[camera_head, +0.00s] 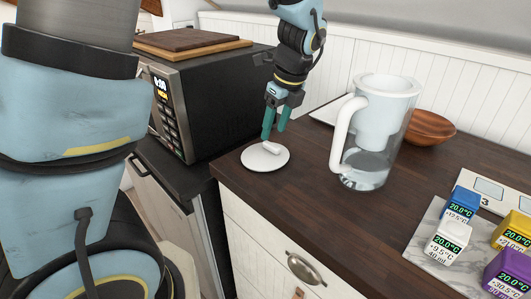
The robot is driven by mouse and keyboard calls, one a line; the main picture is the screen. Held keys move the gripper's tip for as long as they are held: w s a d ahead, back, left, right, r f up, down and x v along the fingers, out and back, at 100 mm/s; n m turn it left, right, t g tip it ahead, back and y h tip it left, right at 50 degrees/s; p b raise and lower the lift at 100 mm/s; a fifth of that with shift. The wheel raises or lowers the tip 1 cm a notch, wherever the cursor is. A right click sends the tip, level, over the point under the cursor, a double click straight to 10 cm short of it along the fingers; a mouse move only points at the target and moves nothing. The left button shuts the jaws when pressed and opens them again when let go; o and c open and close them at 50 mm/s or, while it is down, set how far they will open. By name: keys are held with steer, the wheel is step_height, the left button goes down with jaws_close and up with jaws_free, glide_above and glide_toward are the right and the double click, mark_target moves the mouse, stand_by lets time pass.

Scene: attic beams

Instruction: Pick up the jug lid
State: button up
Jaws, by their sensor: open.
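The jug lid (258,160) is a round white disc with a small raised white handle. It lies flat near the left corner of the dark wooden counter. My gripper (273,137) points down with its teal fingers open, just above and at the back of the lid's handle. From this one view I cannot tell whether the fingertips touch or straddle the handle. The clear jug (366,165) with its white handle stands upright to the right of the lid, its top open and some water inside.
A black microwave (215,100) with wooden boards (190,40) on top stands left of my gripper. A wooden bowl (430,127) sits behind the jug. Several coloured cubes (447,243) with displays stand at the lower right. The counter (300,195) is clear in front of the jug.

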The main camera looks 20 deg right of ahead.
mark_target(272, 144)
steer(key=shift+d+p+x, duration=0.15)
steer(key=shift+p+x, duration=0.3)
steer(key=shift+x, duration=0.85)
steer(key=shift+d+p+x, duration=0.15)
steer(key=shift+p+x, duration=0.25)
steer(key=shift+x, duration=0.95)
steer(key=shift+w, duration=0.1)
jaws_close()
